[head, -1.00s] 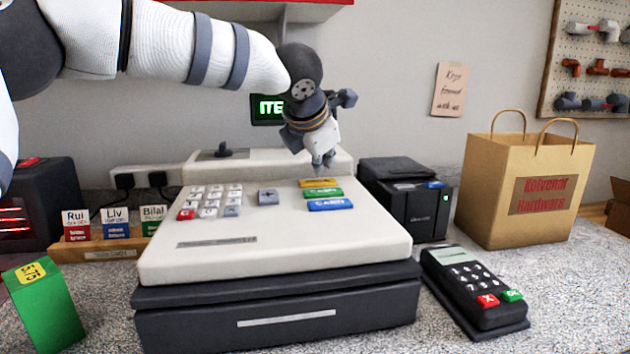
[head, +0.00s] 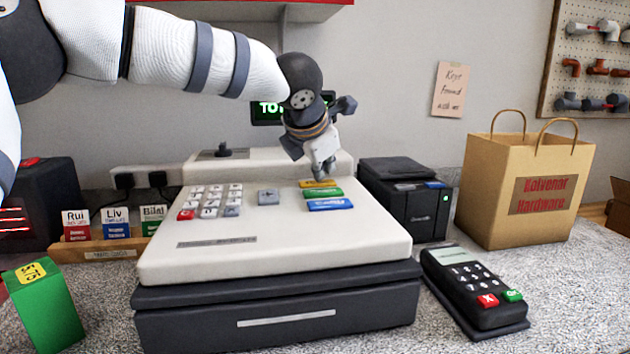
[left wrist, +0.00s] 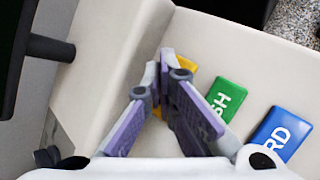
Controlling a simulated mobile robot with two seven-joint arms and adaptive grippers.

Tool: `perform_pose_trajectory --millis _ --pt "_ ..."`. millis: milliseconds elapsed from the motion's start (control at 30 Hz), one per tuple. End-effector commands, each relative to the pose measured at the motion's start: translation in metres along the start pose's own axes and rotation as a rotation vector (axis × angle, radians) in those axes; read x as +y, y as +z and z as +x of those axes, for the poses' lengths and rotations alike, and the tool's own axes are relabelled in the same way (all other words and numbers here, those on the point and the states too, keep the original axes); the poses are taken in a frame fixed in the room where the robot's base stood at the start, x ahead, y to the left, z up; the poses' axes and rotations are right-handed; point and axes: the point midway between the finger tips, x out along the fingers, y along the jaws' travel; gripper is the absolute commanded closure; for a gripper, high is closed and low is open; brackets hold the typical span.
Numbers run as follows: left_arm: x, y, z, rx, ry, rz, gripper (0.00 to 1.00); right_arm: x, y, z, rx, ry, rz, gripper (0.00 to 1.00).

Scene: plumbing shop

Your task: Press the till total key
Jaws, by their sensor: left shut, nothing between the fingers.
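The till (head: 270,250) stands on the counter with a yellow key (head: 312,184), a green key (head: 323,194) and a blue key (head: 330,205) in a column on its right side. My left gripper (head: 320,178) is shut and empty, pointing down with its fingertips at the yellow key, seemingly touching it. In the left wrist view the closed fingers (left wrist: 167,58) cover most of the yellow key (left wrist: 187,65); its label is hidden. The till display (head: 268,108) shows green letters starting "TO", the rest hidden behind my gripper. My right gripper is not in view.
A number keypad (head: 212,199) and a single grey key (head: 268,196) lie left of the coloured keys. A black printer (head: 408,200), a card terminal (head: 472,285) and a paper bag (head: 525,180) stand to the right. A green box (head: 42,305) is front left.

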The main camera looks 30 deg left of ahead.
Motion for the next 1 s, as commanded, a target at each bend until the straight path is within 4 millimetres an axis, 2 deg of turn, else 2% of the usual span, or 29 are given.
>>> perform_pose_trajectory --millis 467,1000 --pt "0.006 0.006 -0.008 0.000 0.000 -0.001 1.00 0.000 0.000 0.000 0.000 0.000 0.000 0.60" --pt "0.036 0.036 -0.049 0.000 0.000 -0.001 1.00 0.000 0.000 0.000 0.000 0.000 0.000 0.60"
